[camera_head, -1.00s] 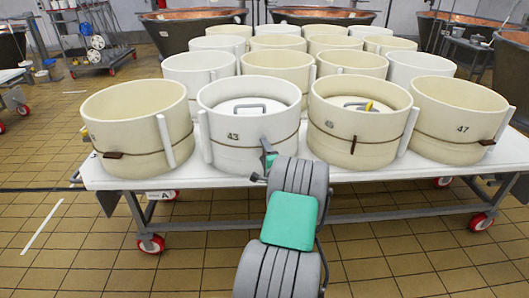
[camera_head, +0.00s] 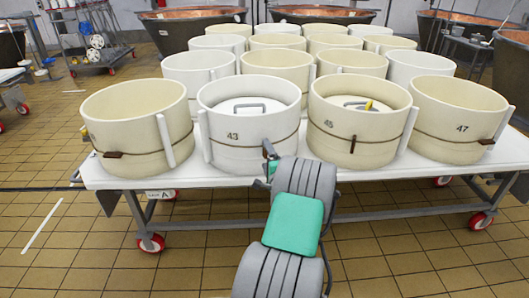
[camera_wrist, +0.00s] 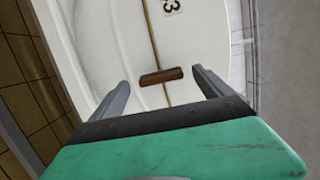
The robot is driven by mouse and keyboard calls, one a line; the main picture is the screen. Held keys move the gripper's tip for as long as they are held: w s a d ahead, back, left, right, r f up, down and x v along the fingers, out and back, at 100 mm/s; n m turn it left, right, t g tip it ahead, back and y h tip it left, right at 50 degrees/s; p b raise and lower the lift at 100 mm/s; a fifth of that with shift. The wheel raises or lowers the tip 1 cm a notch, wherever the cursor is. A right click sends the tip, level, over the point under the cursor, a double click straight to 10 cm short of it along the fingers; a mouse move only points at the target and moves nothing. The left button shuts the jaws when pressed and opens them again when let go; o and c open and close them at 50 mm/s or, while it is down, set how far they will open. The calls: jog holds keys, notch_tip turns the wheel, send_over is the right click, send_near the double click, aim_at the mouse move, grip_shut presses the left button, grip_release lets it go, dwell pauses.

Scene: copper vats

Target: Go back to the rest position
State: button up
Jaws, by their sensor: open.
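My arm reaches up from the bottom of the head view, and its end is in front of the white mould marked 43 (camera_head: 235,133). My gripper (camera_wrist: 162,92) shows in the wrist view with its two fingers apart and nothing between them. Beyond the fingers is the mould's white wall (camera_wrist: 110,35) with a cord and a brown toggle (camera_wrist: 162,76). I cannot tell the exact gap between fingertips and wall. In the head view my arm hides most of the gripper.
Several round moulds stand in rows on a white wheeled table (camera_head: 225,181). A mould marked 45 (camera_head: 340,135) holds a lid with a yellow item (camera_head: 368,105). Copper vats (camera_head: 190,28) and a wheeled rack (camera_head: 92,38) stand behind. The tiled floor at front left is clear.

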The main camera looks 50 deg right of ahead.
jog(key=v, duration=0.4)
jog(key=shift+s+a, duration=0.1)
jog(key=shift+s, duration=0.05)
